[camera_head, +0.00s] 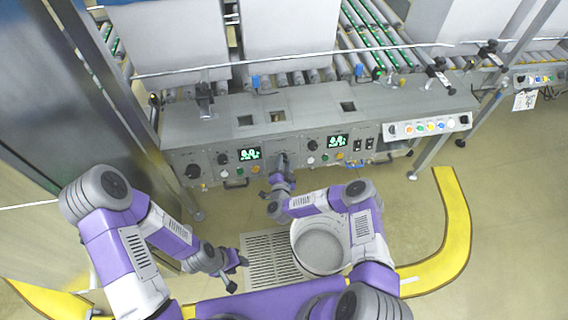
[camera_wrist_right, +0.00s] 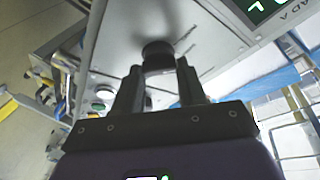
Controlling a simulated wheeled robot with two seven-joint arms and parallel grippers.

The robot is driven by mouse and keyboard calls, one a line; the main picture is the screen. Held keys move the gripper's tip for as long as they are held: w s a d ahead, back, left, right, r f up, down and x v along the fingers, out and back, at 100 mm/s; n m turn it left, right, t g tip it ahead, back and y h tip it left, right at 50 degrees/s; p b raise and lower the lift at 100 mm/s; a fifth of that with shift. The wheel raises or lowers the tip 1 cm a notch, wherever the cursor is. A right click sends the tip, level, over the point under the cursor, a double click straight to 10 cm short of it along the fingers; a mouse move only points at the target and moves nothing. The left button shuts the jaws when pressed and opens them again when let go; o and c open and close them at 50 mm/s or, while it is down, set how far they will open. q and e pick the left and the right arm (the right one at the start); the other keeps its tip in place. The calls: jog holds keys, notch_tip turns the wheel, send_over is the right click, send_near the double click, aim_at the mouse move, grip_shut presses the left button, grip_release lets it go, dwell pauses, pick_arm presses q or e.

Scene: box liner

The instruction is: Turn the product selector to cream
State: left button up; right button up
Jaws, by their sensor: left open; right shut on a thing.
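The control panel (camera_head: 210,166) runs along the front of the machine. In the right wrist view, a dark round selector knob (camera_wrist_right: 158,52) sits on the panel's grey face. My right gripper (camera_wrist_right: 158,75) has its two fingers on either side of the knob and is shut on it. In the head view my right gripper (camera_head: 281,160) is at the middle of the panel, between two green displays, and hides the knob. The knob's markings cannot be read. My left gripper (camera_head: 238,272) is open and empty, low over the floor, away from the panel.
Green displays (camera_head: 249,154) and (camera_head: 338,141) flank my right gripper, with several small buttons and knobs near them. A white button box (camera_head: 428,127) is at the panel's right. A white bucket (camera_head: 322,246) and a floor grate (camera_head: 262,262) are below. A yellow floor strip (camera_head: 457,225) curves at right.

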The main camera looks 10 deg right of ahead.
jog(key=m+g, duration=0.1)
jog(key=m, duration=0.1)
jog(key=m+h+p, duration=0.1)
jog(key=m, duration=0.2)
jog(key=shift+r+g, duration=0.1)
jog(key=shift+g, duration=0.3)
jog(key=shift+a+m+g+p, duration=0.1)
jog(key=shift+m+g+p, duration=0.6)
jog(key=shift+m, duration=1.2)
jog(key=o, duration=1.1)
jog(key=shift+c, duration=0.2)
jog(key=p+v, duration=0.3)
jog(key=v, duration=0.4)
jog(key=shift+s, duration=0.25)
jog(key=shift+r, duration=0.1)
